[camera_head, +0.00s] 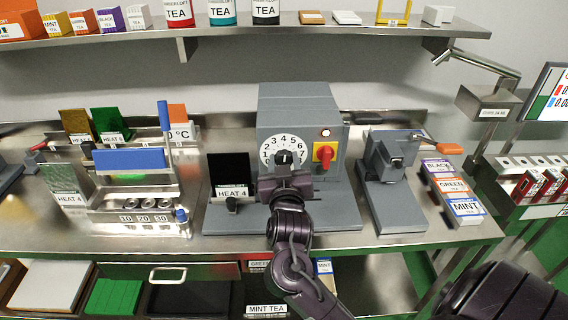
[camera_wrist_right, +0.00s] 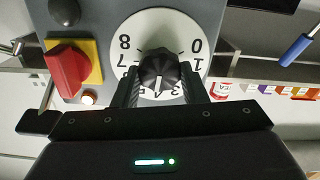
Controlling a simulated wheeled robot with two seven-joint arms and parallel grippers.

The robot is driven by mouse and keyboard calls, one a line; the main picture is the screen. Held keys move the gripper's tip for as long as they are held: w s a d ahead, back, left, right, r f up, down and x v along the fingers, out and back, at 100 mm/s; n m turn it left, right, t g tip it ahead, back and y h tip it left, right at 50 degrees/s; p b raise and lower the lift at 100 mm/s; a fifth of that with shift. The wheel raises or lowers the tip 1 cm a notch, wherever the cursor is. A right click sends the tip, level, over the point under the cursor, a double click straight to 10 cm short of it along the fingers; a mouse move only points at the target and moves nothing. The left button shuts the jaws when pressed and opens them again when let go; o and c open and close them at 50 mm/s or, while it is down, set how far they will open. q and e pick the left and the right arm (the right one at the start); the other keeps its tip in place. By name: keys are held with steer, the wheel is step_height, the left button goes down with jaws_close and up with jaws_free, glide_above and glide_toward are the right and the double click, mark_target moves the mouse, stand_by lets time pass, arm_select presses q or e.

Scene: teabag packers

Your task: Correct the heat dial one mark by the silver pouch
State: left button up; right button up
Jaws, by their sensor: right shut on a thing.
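The heat dial (camera_head: 266,146) is a white disc with numbers on the front of a grey machine (camera_head: 300,105). Its black knob (camera_wrist_right: 158,72) has a white pointer line, which points down in the right wrist view, near the 3 and 4; the exact mark is hard to tell. My right gripper (camera_head: 285,172) is shut on the knob, fingers on both sides. A dark, almost black pouch (camera_head: 229,168) with a "HEAT 4" label stands left of the dial. A silvery-green pouch (camera_head: 63,180) with a small heat label stands at the far left. My left gripper is not in view.
A red knob on a yellow plate (camera_head: 324,154) sits right of the dial, below a lit lamp (camera_head: 326,133). A grey press (camera_head: 390,165) stands farther right. A metal rack with a blue bar (camera_head: 130,160) stands left. A shelf (camera_head: 240,33) of tea boxes runs above.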

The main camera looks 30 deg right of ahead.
steer(key=shift+m+b, duration=0.95)
steer(key=shift+m, duration=1.25)
steer(key=o, duration=1)
steer(key=shift+c, duration=0.2)
steer(key=p+v, duration=0.1)
steer(key=v, duration=0.7)
steer(key=shift+p, duration=0.35)
steer(key=shift+d, duration=0.15)
